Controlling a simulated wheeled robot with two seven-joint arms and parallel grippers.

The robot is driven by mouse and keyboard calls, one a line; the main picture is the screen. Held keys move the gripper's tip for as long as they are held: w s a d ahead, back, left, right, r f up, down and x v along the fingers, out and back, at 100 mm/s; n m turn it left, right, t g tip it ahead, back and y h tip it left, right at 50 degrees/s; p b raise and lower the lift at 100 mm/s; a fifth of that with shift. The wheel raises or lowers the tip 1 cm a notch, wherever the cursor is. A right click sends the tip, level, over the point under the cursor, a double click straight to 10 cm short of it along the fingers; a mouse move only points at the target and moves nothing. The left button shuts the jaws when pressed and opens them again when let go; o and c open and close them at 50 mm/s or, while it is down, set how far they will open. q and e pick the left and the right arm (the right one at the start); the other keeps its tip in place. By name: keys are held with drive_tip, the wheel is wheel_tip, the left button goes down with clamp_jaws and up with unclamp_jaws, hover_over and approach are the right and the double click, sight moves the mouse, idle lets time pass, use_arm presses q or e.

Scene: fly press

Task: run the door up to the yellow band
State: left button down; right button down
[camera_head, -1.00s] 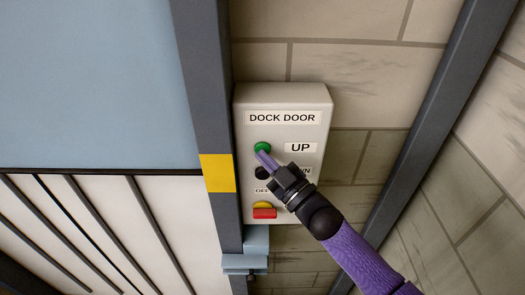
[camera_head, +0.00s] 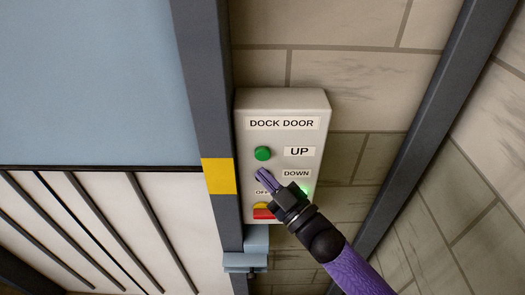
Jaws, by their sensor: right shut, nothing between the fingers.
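A beige control box (camera_head: 285,103) labelled DOCK DOOR hangs on the wall. It has a green button (camera_head: 263,153) beside UP, and a mostly hidden dark button beside DOWN. My right gripper (camera_head: 262,174) is shut and empty, its fingertips over the DOWN button, below the green one; I cannot tell whether they touch. The pale blue door (camera_head: 95,75) fills the upper left. Its dark lower edge meets the grey post near the upper part of the yellow band (camera_head: 218,176). My left gripper is not in view.
A red and yellow control (camera_head: 264,211) sits low on the box, partly behind my gripper. A green glow (camera_head: 305,189) shows beside my gripper. A ribbed white surface (camera_head: 100,225) lies below the door. A grey beam (camera_head: 425,130) slants at right.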

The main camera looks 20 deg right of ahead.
drive_tip(key=s, duration=0.1)
drive_tip(key=s+p, duration=0.1)
drive_tip(key=shift+s+a, duration=0.35)
drive_tip(key=shift+a, duration=0.05)
drive_tip(key=shift+f, duration=0.1)
idle(0.5)
drive_tip(key=s+d+f+m+g+h+b, duration=0.25)
drive_tip(key=f+b, duration=0.35)
drive_tip(key=f, duration=0.9)
drive_tip(key=s+d+f+m+g+h+b, duration=0.15)
drive_tip(key=s+f+g+h+b, duration=0.35)
drive_tip(key=f, duration=1)
drive_tip(key=s+d+f+m+g+h+b, duration=0.1)
drive_tip(key=s+f+m+b, duration=0.15)
drive_tip(key=f+b, duration=0.85)
drive_tip(key=s+d+f+m+g+h+b, duration=0.1)
drive_tip(key=s+f+g+b, duration=0.6)
drive_tip(key=s+f, duration=1.9)
drive_tip(key=m+g, duration=0.1)
drive_tip(key=g, duration=0.2)
drive_tip(key=shift+d+f, duration=0.25)
drive_tip(key=shift+f, duration=0.1)
drive_tip(key=shift+w+h, duration=0.1)
drive_tip(key=shift+h, duration=0.15)
